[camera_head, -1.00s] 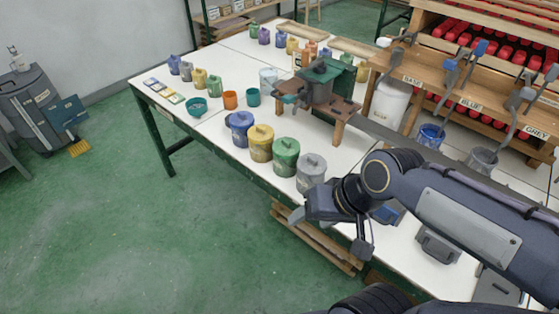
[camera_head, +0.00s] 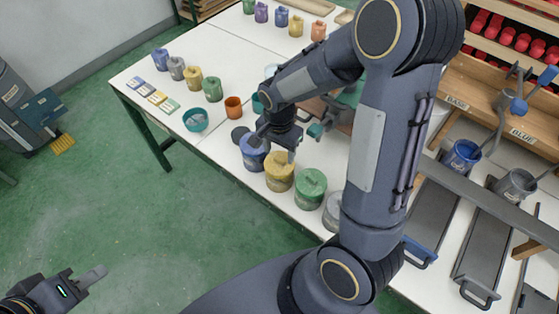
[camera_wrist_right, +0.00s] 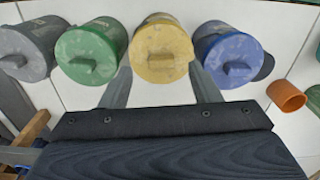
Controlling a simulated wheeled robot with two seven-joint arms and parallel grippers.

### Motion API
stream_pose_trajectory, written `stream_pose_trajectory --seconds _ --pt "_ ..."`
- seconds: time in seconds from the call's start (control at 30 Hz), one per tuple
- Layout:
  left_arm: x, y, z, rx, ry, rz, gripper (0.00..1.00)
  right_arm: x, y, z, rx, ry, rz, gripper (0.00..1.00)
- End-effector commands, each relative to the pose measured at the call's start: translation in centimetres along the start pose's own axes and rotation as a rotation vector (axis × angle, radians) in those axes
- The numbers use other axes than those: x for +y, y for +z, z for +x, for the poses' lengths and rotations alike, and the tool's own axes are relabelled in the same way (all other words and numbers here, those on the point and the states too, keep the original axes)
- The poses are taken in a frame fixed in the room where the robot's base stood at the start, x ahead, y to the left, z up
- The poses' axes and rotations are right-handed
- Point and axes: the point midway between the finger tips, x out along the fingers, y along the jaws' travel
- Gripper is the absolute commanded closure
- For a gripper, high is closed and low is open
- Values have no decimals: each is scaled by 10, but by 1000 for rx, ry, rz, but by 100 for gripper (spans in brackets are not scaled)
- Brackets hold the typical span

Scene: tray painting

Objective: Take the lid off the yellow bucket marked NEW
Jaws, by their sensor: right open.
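The yellow bucket (camera_head: 279,178) stands in a row near the table's front edge, between a blue and a green bucket. Its round lid (camera_wrist_right: 160,45) with a raised handle is on, seen from above in the right wrist view. I cannot read any NEW mark. My right gripper (camera_head: 274,150) is open above the blue and yellow buckets. In the right wrist view its fingers (camera_wrist_right: 158,66) are spread, with the yellow lid showing between them; I see no contact. My left gripper (camera_head: 88,278) is at the lower left, away from the table; its jaw opening is unclear.
The blue bucket (camera_head: 253,158), green bucket (camera_head: 310,190) and grey bucket (camera_wrist_right: 28,50) are close beside it, lidded. An orange cup (camera_head: 233,107) and teal bowl (camera_head: 195,120) stand further back.

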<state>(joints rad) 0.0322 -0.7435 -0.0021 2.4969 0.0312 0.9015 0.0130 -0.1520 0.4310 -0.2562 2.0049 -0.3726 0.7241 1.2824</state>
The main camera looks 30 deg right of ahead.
Motion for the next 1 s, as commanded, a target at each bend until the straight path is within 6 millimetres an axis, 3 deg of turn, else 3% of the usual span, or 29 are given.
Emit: stream_pose_trajectory --seconds 0.2,0.5,0.87,1.0 --pt "3 -3 -6 0 0 0 67 0 -2 29 -2 2 1 44" --pt "2 -3 -5 0 0 0 67 -1 -2 33 -1 0 0 45" --pt "2 -3 -5 0 0 0 67 -1 -2 33 -1 0 0 91" --pt "2 -3 -5 0 0 0 67 -1 -2 33 -1 -1 0 92"
